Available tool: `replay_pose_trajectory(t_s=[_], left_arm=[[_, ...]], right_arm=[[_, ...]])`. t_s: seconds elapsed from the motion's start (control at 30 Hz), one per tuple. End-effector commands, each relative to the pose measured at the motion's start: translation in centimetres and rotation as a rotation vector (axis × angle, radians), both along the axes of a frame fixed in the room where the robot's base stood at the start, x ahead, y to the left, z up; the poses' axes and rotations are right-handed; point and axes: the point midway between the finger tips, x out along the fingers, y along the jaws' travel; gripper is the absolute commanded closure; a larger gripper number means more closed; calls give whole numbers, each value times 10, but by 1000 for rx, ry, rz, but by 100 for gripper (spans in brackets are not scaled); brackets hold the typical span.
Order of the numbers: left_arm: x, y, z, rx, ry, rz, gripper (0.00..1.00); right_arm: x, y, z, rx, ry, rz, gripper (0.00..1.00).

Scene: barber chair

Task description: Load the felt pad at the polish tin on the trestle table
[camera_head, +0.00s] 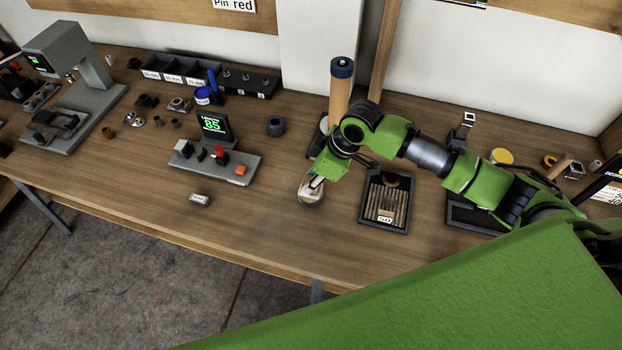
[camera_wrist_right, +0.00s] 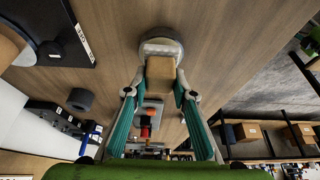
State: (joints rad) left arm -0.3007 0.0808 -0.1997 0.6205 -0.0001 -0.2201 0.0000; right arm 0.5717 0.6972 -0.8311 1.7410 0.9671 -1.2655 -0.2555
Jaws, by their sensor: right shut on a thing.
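My right gripper (camera_head: 315,183) reaches in from the right and points down at the trestle table (camera_head: 150,190). In the right wrist view the gripper (camera_wrist_right: 160,82) is shut on a tan block, which I take to be the felt pad (camera_wrist_right: 160,68). Directly beyond the block is a round grey tin, which looks like the polish tin (camera_wrist_right: 174,47); it also shows under the gripper in the head view (camera_head: 311,199). The block overlaps the tin in view; I cannot tell whether they touch. The fingers hide part of both. My left gripper is not in view.
Right of the tin lies a black tray of sticks (camera_head: 385,205). Left stands a small device reading 85 (camera_head: 214,130) with coloured knobs. A small grey cylinder (camera_head: 200,199) lies near the front edge. A tall wooden post with a dark cap (camera_head: 341,85) stands behind my arm.

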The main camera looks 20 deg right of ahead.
Motion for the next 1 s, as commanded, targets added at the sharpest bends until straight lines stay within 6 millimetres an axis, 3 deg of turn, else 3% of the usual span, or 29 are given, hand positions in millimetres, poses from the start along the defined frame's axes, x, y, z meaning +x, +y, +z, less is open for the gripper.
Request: replay_pose_trajectory(t_s=[1.0], left_arm=[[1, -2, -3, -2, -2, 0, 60]], right_arm=[[0, 0, -10, 0, 0, 0, 93]])
